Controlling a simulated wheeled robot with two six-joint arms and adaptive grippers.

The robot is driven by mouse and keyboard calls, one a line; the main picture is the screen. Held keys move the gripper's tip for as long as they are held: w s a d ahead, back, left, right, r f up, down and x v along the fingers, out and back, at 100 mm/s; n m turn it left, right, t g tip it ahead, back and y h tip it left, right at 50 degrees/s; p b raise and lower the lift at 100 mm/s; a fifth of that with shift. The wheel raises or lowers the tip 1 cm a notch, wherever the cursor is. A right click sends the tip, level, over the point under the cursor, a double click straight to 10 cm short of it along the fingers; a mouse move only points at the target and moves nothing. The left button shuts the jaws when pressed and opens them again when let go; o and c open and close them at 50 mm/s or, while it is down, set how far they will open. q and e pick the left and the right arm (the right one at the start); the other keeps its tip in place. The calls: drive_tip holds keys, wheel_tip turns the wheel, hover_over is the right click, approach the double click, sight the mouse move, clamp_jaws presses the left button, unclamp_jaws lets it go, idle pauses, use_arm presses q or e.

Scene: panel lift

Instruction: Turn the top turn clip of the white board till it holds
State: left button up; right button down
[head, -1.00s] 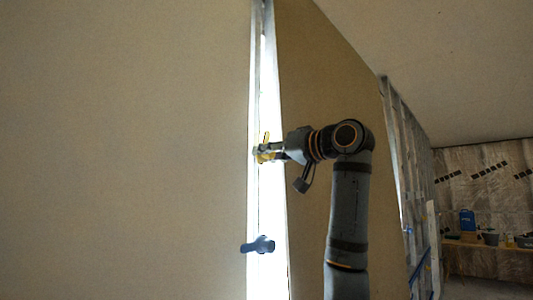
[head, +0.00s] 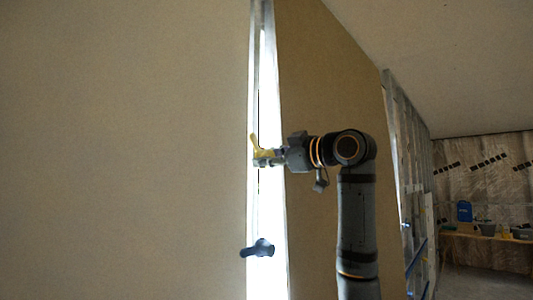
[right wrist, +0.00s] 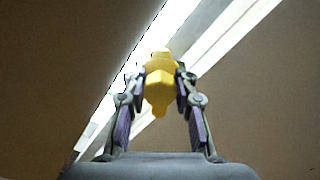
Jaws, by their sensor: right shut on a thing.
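The top turn clip, yellow (head: 254,142), sits at the bright gap beside the right edge of the large pale board (head: 120,150), which looks beige in this light. Its free end points up and slightly left, over or very near the board's edge. My right gripper (head: 268,156) is shut on the clip from the right. In the right wrist view the yellow clip (right wrist: 158,88) is between the two fingertips (right wrist: 160,80), with the bright gap behind it. I cannot tell if the clip presses on the board. My left gripper is out of view.
A dark blue turn clip (head: 258,248) sits lower on the same gap, lying roughly sideways. A tan panel (head: 318,90) stands right of the gap, behind my right arm. Metal wall studs (head: 408,170) and a workbench (head: 485,240) with a blue container are further right.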

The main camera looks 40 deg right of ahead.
drive_tip(key=n+p, duration=0.3)
drive_tip(key=n, duration=0.3)
drive_tip(key=shift+r, duration=0.2)
drive_tip(key=shift+f+n+p, duration=0.15)
drive_tip(key=shift+n+p, duration=0.8)
drive_tip(key=shift+n, duration=1.45)
drive_tip(key=c, duration=1.3)
unclamp_jaws()
drive_tip(key=shift+s, duration=0.1)
